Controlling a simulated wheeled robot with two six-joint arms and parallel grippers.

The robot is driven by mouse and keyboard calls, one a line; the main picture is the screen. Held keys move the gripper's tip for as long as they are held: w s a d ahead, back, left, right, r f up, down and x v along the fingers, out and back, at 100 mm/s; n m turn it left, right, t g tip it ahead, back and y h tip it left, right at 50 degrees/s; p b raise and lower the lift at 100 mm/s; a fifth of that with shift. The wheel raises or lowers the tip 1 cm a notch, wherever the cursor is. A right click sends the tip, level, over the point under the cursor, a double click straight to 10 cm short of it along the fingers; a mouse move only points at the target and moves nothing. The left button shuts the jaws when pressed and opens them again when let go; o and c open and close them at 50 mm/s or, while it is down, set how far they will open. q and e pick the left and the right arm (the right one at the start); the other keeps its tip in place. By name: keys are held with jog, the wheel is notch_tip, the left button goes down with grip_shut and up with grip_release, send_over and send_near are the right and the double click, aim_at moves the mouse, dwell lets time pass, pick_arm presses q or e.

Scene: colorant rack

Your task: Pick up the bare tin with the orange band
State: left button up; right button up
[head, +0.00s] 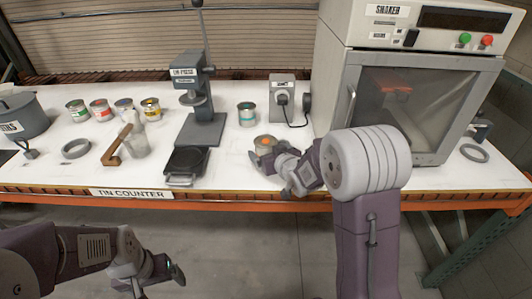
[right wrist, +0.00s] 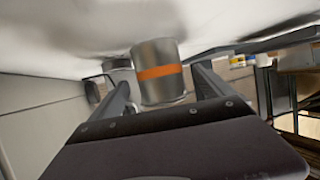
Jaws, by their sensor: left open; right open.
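The bare metal tin with the orange band (head: 265,142) stands upright on the white counter, just left of the shaker. In the right wrist view the tin (right wrist: 158,92) shows its orange band and sits between the two fingers. My right gripper (head: 267,156) is open around it, with a finger on each side; I cannot tell whether either finger touches it. In the head view the gripper hides the tin's lower part. My left gripper (head: 160,274) is open and empty, low in front of the counter.
A teal-banded tin (head: 247,114) stands behind the orange-banded one. A tin press (head: 203,125) and black tray (head: 186,163) are to the left, the shaker (head: 420,85) to the right. Several colour-banded tins (head: 100,110) and a grey ring (head: 75,148) are further left.

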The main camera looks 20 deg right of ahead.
jog(key=x, duration=0.3)
jog(key=shift+a+f, duration=0.1)
jog(key=shift+s, duration=0.2)
jog(key=shift+c, duration=0.9)
jog(key=c, duration=1.5)
jog(key=shift+r, duration=0.25)
jog(key=shift+c, duration=0.2)
jog(key=shift+r+p, duration=1.25)
jog(key=shift+r, duration=3.6)
